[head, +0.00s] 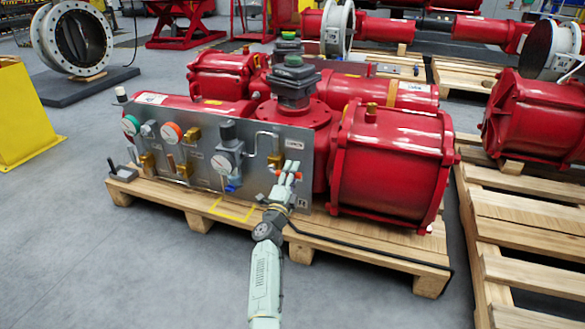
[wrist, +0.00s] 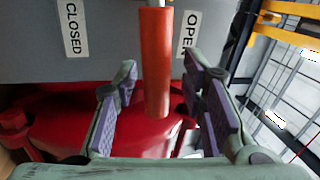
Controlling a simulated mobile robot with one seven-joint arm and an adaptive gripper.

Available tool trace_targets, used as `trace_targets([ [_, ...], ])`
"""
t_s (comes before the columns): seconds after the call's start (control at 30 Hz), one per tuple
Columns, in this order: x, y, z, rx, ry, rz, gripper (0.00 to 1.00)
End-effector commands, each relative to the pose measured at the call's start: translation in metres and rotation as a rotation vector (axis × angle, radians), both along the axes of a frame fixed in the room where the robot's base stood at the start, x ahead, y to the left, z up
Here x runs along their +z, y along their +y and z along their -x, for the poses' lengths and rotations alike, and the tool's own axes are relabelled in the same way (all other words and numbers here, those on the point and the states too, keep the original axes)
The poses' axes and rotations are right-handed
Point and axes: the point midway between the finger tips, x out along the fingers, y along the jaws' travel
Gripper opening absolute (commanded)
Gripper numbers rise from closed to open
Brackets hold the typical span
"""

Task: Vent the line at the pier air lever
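An orange-red lever handle (wrist: 156,65) hangs in the middle of the wrist view, below a metal stem. It stands between the "CLOSED" label (wrist: 72,28) on the left and the "OPEN" label (wrist: 191,34) on the right. My gripper (wrist: 160,88) is open, with a purple-padded finger on each side of the handle and gaps showing. Whether it touches the handle is not clear. In the head view my gripper (head: 287,170) is at the right part of the grey panel (head: 255,150), where its fingers largely hide the lever.
The panel carries gauges (head: 171,132) and a regulator (head: 228,140). Red actuator cylinders (head: 385,165) stand behind and right of it on a wooden pallet (head: 330,240). Another pallet (head: 500,225) lies to the right. A yellow stand (head: 22,120) is at far left. Grey floor is free in front.

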Motion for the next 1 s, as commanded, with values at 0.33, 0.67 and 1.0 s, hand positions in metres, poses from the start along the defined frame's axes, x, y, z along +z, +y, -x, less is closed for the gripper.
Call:
trace_targets([
  [0.33,0.064,0.002,0.0,0.003,-0.008,-0.006,0.38],
  [0.67,0.095,0.001,0.0,0.002,-0.004,-0.003,0.38],
  [1.0,0.098,0.0,0.0,0.0,-0.002,0.0,0.38],
])
